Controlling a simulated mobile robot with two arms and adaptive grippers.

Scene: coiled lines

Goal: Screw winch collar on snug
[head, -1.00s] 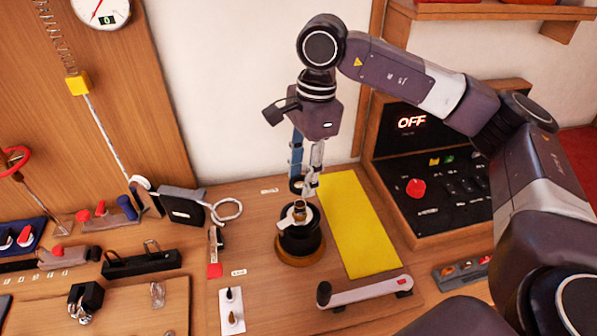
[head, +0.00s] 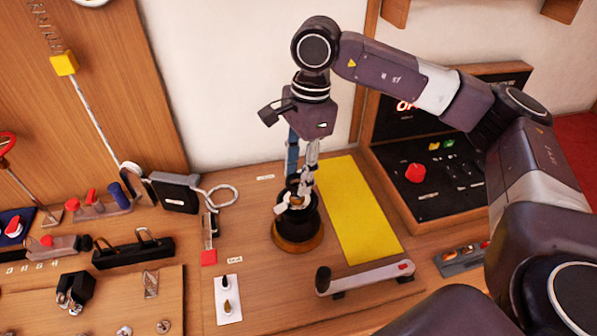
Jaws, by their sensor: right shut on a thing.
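The winch (head: 297,228) is a black drum on a round wooden base on the bench. A pale piece and a brass-coloured part show at its top. My right gripper (head: 298,192) reaches down from above, with its fingertips at the top of the winch. It is shut on a small dark ring-like piece, probably the winch collar, mostly hidden by the fingers. I cannot tell whether this piece touches the threads or sits level. My left gripper is not in view.
A yellow mat (head: 360,212) lies right of the winch. A crank handle (head: 365,278) lies in front of it. A black control panel (head: 440,160) stands at the right. Clamps and fittings crowd the left, including a white plate (head: 228,300) with two small pegs.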

